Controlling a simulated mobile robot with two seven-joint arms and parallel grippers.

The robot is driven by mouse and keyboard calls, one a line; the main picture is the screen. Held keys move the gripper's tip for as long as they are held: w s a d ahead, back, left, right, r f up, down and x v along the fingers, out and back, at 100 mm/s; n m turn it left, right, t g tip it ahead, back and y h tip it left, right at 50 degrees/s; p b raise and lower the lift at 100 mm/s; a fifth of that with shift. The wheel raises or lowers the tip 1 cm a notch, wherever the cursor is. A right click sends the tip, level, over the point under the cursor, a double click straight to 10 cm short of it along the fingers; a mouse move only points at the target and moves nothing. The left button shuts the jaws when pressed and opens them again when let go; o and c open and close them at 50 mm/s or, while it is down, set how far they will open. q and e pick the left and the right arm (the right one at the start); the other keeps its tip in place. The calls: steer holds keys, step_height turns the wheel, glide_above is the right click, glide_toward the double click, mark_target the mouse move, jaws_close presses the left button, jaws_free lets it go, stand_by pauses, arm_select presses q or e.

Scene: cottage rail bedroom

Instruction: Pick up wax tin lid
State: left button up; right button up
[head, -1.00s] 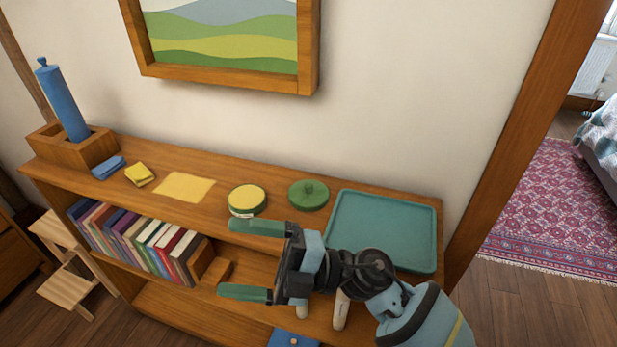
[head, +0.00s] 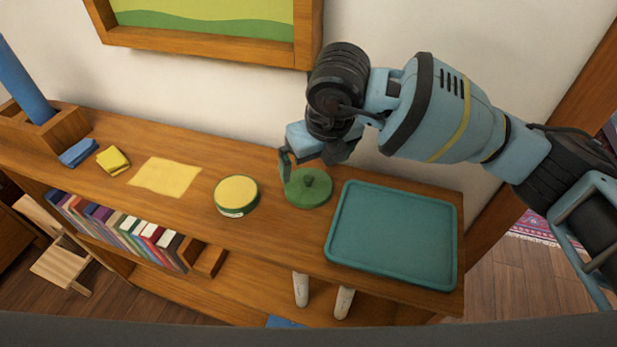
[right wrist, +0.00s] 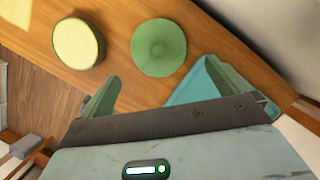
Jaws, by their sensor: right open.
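My left gripper is not in view.
The teal tray (head: 340,246) sits right of the lid. A yellow sheet (head: 166,176), yellow cloth (head: 113,160) and blue cloth (head: 78,153) lie left. A wooden box (head: 55,128) holds a blue cylinder. The wall stands close behind the shelf, with a framed picture (head: 205,52).

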mark_target(308, 176)
steer(key=shift+f, duration=0.3)
steer(key=shift+x, duration=0.85)
steer(key=shift+w+a+x, duration=0.15)
steer(key=shift+x, duration=1.25)
steer(key=shift+w+a+x, duration=0.15)
steer(key=shift+w+x, duration=0.05)
steer(key=shift+x, duration=1.15)
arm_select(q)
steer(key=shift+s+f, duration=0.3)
arm_select(e)
steer(key=shift+r, duration=0.1)
steer(key=shift+c, duration=0.4)
steer(key=c, duration=0.5)
steer(key=shift+r, duration=0.15)
